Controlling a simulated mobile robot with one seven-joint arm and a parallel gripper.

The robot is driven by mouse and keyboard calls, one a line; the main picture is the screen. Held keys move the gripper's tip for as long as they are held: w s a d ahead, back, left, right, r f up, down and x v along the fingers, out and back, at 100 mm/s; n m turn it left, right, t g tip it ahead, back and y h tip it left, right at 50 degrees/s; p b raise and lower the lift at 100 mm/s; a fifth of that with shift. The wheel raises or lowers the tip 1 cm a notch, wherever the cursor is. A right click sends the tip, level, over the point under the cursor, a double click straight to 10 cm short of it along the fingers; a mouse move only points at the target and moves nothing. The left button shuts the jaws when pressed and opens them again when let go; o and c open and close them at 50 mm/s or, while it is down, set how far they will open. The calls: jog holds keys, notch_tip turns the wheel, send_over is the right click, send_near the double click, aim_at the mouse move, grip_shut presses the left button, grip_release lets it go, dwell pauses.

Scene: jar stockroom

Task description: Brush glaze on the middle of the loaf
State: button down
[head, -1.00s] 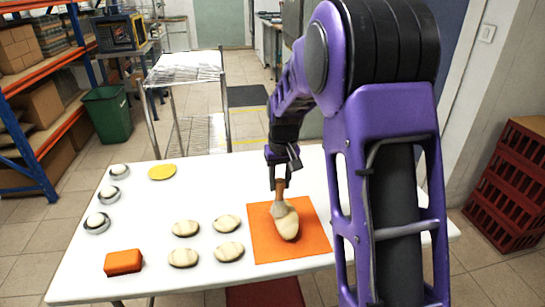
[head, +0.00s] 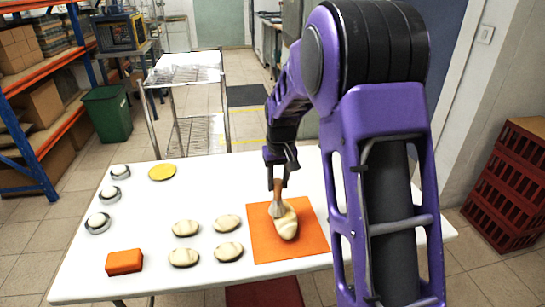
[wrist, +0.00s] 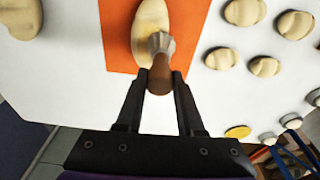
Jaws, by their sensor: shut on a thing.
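The loaf (head: 287,224) is pale and oval and lies on an orange mat (head: 260,240) on the white table. It also shows in the wrist view (wrist: 149,22). My gripper (head: 278,182) is shut on the brown handle of a brush (head: 277,200) and holds it above the loaf. In the wrist view the brush (wrist: 160,68) has a brown handle, and its grey head overlaps the lower right part of the loaf. Whether the bristles touch the loaf I cannot tell.
Several small pale rolls (head: 186,228) lie left of the mat. An orange block (head: 124,262), a yellow disc (head: 162,172) and several round white things in metal rings (head: 98,222) are further left. The table (head: 215,195) is clear behind the rolls.

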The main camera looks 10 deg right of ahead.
notch_tip(320, 180, up, 3)
jog(key=shift+w+f+p, duration=0.1)
jog(key=shift+p, duration=0.2)
jog(key=shift+d+r, duration=0.2)
jog(key=shift+r, duration=0.05)
jog(key=shift+r+p, duration=2.05)
jog(key=shift+r, duration=0.4)
